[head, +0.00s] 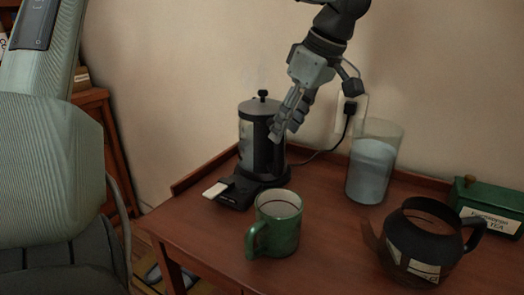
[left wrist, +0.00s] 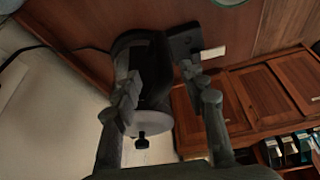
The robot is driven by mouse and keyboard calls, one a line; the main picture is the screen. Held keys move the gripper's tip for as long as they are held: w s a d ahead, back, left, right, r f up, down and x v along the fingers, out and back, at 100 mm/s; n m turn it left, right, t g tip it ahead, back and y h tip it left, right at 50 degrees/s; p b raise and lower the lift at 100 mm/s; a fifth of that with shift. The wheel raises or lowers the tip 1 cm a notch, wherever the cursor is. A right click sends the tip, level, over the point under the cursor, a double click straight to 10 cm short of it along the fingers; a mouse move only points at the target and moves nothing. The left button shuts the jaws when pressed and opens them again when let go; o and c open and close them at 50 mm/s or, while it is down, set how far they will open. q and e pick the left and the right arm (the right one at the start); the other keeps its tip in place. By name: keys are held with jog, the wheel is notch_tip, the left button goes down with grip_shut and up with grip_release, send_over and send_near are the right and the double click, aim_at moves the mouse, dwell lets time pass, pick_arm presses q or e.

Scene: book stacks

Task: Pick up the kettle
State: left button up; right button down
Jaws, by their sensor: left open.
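The kettle (head: 247,135) is a dark cylinder with a lighter panel, a flat lid and a black knob. It stands upright on a black base (head: 235,192) with a white switch, near the table's back left. My left gripper (head: 283,124) comes down from above at the kettle's right side and is open. In the left wrist view the kettle's grey lid (left wrist: 153,122) and dark handle (left wrist: 157,75) show between the two spread fingers. Whether a finger touches the kettle I cannot tell. My right gripper is not in view.
A green mug (head: 277,225) stands in front of the kettle. A glass jar (head: 372,165), a dark round pot (head: 425,228) and a green tea box (head: 488,203) stand to the right. A power cord (head: 325,150) runs from the base to the wall outlet. The table's raised back edge is close behind.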

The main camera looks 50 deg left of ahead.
aim_at(278, 153)
pick_arm(q)
jog(key=x, duration=0.2)
jog(key=d+x, duration=0.1)
jog(key=x, duration=0.3)
jog(key=shift+s+f, duration=0.25)
jog(key=shift+f, duration=0.25)
jog(key=shift+a+f, duration=0.15)
jog(key=shift+f, duration=0.2)
grip_shut()
jog(key=shift+w+r, duration=0.1)
jog(key=shift+r, duration=0.05)
